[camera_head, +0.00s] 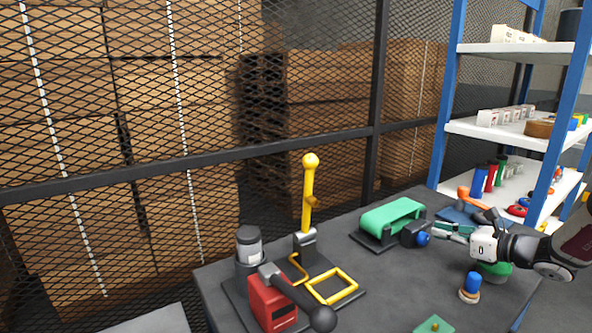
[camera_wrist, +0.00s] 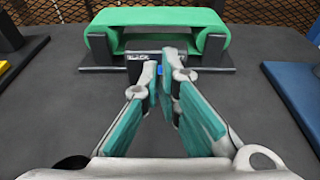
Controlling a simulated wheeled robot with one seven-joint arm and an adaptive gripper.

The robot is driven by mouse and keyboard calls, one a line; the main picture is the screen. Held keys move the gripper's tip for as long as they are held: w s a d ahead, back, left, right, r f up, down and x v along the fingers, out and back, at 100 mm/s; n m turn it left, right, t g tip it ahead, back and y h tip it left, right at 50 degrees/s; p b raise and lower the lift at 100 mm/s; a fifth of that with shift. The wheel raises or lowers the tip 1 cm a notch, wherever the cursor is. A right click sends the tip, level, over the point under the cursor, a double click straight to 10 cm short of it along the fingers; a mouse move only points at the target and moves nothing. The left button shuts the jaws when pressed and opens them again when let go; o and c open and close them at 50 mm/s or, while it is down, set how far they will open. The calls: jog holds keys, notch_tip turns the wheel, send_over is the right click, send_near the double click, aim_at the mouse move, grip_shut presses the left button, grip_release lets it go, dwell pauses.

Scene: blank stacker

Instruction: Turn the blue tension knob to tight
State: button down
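The blue tension knob (camera_head: 422,238) sits on the dark end block of the small green belt unit (camera_head: 391,216) on the table. In the wrist view the green belt (camera_wrist: 158,18) lies straight ahead, and only a small bit of the blue knob (camera_wrist: 160,69) shows between my fingertips. My gripper (camera_head: 434,229) is just right of the knob in the head view. In the wrist view my gripper (camera_wrist: 161,70) has a narrow gap between its teal-padded fingers, which point at the knob. Contact with the knob cannot be made out, and the fingers hide most of it.
A yellow lever (camera_head: 309,195) and a red block with a dark handle (camera_head: 272,302) stand to the left. A blue-topped peg (camera_head: 471,286) stands in front of my gripper. An orange-and-blue item (camera_head: 470,203) lies behind it. Shelves (camera_head: 515,130) rise at right.

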aim_at(423, 239)
jog(key=s+d, duration=0.1)
jog(key=s+d+p, duration=0.1)
jog(key=s, duration=0.1)
jog(key=shift+s+d, duration=0.2)
jog(key=shift+s, duration=0.05)
jog(key=shift+f, duration=0.1)
jog(key=shift+s+f+b, duration=0.2)
jog(key=shift+s+b, duration=0.1)
jog(key=shift+b, duration=0.6)
jog(key=shift+s+a+b, duration=0.15)
jog(key=shift+s+b, duration=0.1)
jog(key=shift+b, duration=0.3)
jog(key=shift+w+a+b, duration=0.25)
jog(key=shift+w+a, duration=0.4)
jog(key=shift+w, duration=0.3)
jog(key=shift+w+a+b, duration=0.3)
jog(key=shift+w+a, duration=0.3)
jog(key=shift+w, duration=0.3)
jog(key=shift+w+a+b, duration=0.25)
jog(key=shift+w+a, duration=0.4)
jog(key=shift+w, duration=0.3)
jog(key=shift+r, duration=0.1)
jog(key=shift+a, duration=0.2)
jog(key=shift+w+d+f, duration=0.2)
jog(key=shift+w+d, duration=0.05)
jog(key=shift+w, duration=0.05)
